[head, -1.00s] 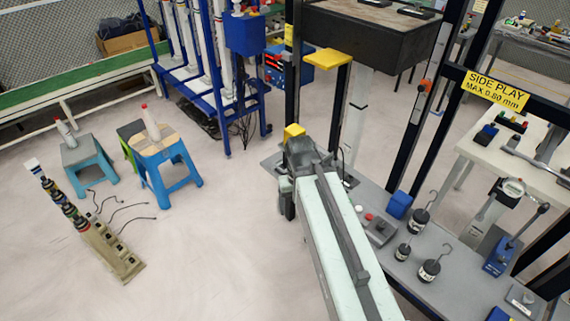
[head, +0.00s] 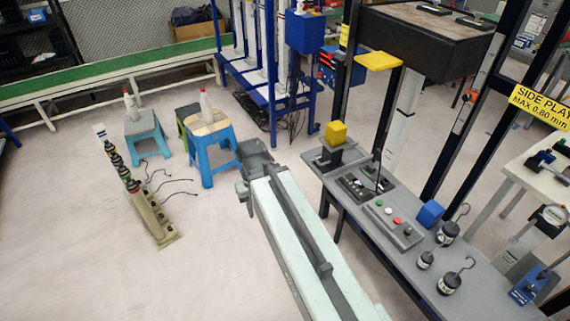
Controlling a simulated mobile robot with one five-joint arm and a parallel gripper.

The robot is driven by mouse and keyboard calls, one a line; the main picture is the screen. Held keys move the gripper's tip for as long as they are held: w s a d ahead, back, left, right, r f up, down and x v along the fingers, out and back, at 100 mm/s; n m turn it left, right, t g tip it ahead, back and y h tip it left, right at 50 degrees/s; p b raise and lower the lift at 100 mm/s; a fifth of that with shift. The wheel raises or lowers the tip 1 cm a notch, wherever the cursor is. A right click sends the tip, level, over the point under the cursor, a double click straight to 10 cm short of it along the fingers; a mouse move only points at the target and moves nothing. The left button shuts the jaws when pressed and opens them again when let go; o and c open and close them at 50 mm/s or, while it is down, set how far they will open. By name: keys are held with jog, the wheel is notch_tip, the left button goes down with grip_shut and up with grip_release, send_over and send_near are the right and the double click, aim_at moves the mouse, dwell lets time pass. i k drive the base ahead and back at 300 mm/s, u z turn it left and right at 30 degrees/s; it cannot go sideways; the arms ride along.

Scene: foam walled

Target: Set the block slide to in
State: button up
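A yellow block (head: 336,133) sits on a dark mount on a grey base plate (head: 322,160) at the far left end of the grey bench. It looks like the block slide, but its in or out marks are too small to read. My arm reaches up from the bottom of the picture, left of the bench. My gripper (head: 243,188) is at its far end, over open floor, apart from the block and to its left. The fingers are largely hidden by the arm, so I cannot see whether they are open.
A panel with red, green and white buttons (head: 392,222), a blue block (head: 430,213) and several hooked weights (head: 447,233) stand on the bench. A yellow plate (head: 378,61) juts out above.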

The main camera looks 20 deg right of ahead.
aim_at(330, 159)
jog(key=u, duration=0.95)
jog(key=i, duration=0.45)
jog(key=u, duration=0.3)
